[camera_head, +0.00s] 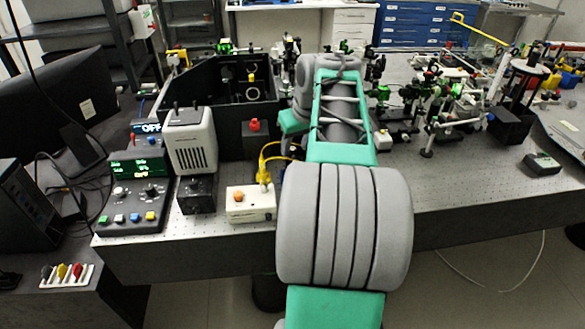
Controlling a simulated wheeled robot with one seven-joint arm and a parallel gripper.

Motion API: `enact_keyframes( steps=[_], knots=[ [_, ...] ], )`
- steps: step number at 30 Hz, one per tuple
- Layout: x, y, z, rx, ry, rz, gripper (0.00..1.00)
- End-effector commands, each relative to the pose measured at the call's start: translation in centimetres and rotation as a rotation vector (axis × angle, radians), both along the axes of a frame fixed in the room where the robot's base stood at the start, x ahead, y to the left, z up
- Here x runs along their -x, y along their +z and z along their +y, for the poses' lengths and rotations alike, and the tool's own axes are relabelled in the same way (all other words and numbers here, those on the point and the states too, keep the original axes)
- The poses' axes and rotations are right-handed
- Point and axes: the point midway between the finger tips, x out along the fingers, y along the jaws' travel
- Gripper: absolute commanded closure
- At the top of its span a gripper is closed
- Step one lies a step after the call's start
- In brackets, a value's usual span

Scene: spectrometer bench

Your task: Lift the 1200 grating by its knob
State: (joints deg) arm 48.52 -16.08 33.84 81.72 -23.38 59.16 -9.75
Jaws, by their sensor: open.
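I cannot pick out the 1200 grating for certain, as no label is readable. An open-topped black box (195,82) stands at the back left of the bench, with a small yellow-topped part (251,78) and round mounts inside. A small dark block with a red knob (255,125) stands just in front of that box. My arm reaches from the bottom middle over the bench, right of these things. Its far end is at the box's right side and hides what lies behind it. My gripper's fingers do not show.
A grey ventilated housing (190,140), a control unit with green digits (138,185) and a cream box with an orange button (250,203) line the front left. Yellow cables (265,165) run beside my arm. Optical mounts (440,105) crowd the right. The bench's front right (460,185) is mostly clear.

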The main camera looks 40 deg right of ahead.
Motion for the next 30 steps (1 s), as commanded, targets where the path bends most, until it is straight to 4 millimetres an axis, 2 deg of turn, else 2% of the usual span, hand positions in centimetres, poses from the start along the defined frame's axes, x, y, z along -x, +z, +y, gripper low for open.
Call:
enact_keyframes(
  steps=[3,9,24,30],
  knots=[
    [-0.47,-1.01,-0.03,0.001,0.001,0.0,0.58],
    [-0.51,-1.08,-0.05,0.002,0.001,-0.001,0.58],
    [-0.46,-1.05,-0.07,0.001,0.0,-0.001,0.99],
    [-0.46,-1.05,-0.08,0.001,0.0,-0.001,1.0]
  ],
)
